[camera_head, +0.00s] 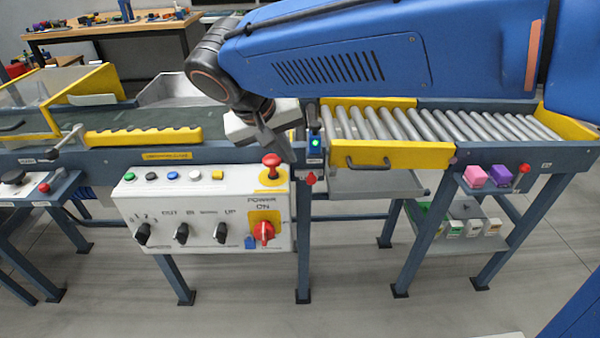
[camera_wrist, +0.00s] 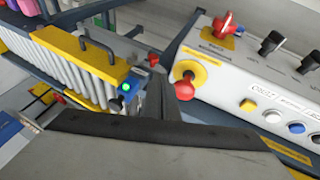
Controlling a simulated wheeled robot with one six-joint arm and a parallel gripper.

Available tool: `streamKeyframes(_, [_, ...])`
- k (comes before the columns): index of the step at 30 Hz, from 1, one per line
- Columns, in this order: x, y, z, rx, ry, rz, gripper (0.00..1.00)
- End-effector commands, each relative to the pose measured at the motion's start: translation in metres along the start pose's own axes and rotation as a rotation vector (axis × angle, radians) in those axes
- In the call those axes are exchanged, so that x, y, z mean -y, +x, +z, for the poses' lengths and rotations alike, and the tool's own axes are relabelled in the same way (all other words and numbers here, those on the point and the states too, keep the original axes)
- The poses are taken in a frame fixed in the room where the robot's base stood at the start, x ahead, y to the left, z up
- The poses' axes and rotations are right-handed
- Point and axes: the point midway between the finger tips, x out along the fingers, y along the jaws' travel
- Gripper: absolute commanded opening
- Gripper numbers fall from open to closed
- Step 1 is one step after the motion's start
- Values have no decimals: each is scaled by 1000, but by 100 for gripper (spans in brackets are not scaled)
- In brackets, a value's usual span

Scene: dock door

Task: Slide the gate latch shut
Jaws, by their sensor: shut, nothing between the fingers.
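The yellow-sided roller gate (camera_head: 405,155) has a dark handle (camera_head: 367,162) on its front and lies level in the conveyor line. At its left end is a small blue unit with a lit green light (camera_head: 315,141). A red knob (camera_head: 310,178) hangs just below it; I cannot tell whether this is the latch's grip. My gripper (camera_head: 284,150) is shut and empty, pointing down left of the green light, above the control panel's top right. In the wrist view, my dark fingers (camera_wrist: 160,98) show between the green light (camera_wrist: 125,87) and the panel's red mushroom button.
The white control panel (camera_head: 205,210) carries a red mushroom button (camera_head: 271,161) close under my gripper, plus several knobs and buttons. A dark belt conveyor (camera_head: 120,119) runs left. Pink and purple blocks (camera_head: 488,175) sit on a right shelf. The floor in front is clear.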

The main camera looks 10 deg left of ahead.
Motion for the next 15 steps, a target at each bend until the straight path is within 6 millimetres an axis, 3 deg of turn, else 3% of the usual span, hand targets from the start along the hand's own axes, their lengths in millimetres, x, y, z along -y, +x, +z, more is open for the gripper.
streamKeyframes(8, [-1,4,0,1,0,0,0])
streamKeyframes(15, [-1,33,0,3,0,2,0])
